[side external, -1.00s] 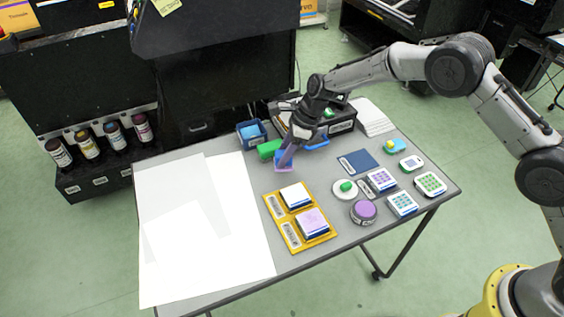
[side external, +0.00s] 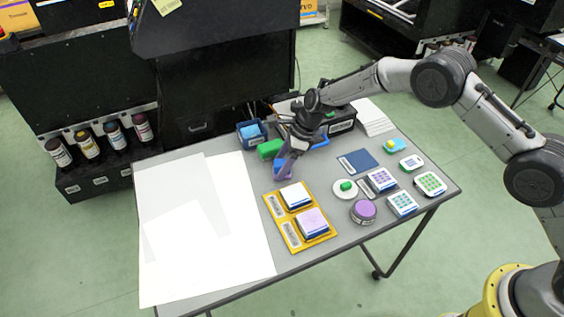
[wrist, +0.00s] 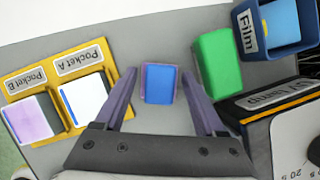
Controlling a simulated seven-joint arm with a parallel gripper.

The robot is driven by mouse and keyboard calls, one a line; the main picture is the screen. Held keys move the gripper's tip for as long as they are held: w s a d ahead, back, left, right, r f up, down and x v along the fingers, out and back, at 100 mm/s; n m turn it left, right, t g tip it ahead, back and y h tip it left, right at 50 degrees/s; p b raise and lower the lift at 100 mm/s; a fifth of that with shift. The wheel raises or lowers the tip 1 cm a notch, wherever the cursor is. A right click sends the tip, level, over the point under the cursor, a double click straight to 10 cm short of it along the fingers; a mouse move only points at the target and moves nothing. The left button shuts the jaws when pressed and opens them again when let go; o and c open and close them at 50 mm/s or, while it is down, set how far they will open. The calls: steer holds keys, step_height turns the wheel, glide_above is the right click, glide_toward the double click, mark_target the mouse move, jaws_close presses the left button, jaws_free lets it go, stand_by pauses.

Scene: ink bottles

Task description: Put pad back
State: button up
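A small block with a blue face and a purple rim (wrist: 160,84) sits on the grey table between my gripper's fingers (wrist: 159,75) in the wrist view, with a gap on each side. In the side view, my gripper (side external: 284,171) is low over this block and partly hides it. My gripper is open. A yellow tray (wrist: 68,103) has pockets labelled Pocket A and Pocket B. A white-topped pad (wrist: 84,98) is in Pocket A. A purple-topped pad (wrist: 32,120) is in Pocket B. The tray also shows in the side view (side external: 291,240).
A green block (wrist: 218,62) stands right of my gripper in the wrist view, near a blue Film bin (wrist: 290,42) and a dark labelled box (wrist: 265,100). White sheets (side external: 205,250) cover the table's left. Several stamps, a purple round tin (side external: 363,211) and a blue pad (side external: 358,162) lie right.

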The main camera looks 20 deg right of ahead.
steer(key=shift+r, duration=0.1)
steer(key=v, duration=1.2)
steer(key=shift+r, duration=0.1)
steer(key=s+d+r+n+t+h, duration=0.1)
steer(key=s+d+r+n, duration=0.5)
steer(key=s+r, duration=0.3)
steer(key=s+d+r+n+t+h, duration=0.1)
steer(key=s+d+r+n, duration=0.45)
steer(key=s+r, duration=0.35)
steer(key=s+d+n+t+h, duration=0.1)
steer(key=s+d+n, duration=0.3)
steer(key=s, duration=0.6)
steer(key=s+d+n+h, duration=0.1)
steer(key=s+d+n, duration=0.3)
steer(key=s+n, duration=0.3)
steer(key=s, duration=0.4)
steer(key=shift+f+t, duration=0.35)
steer(key=shift+t, duration=0.05)
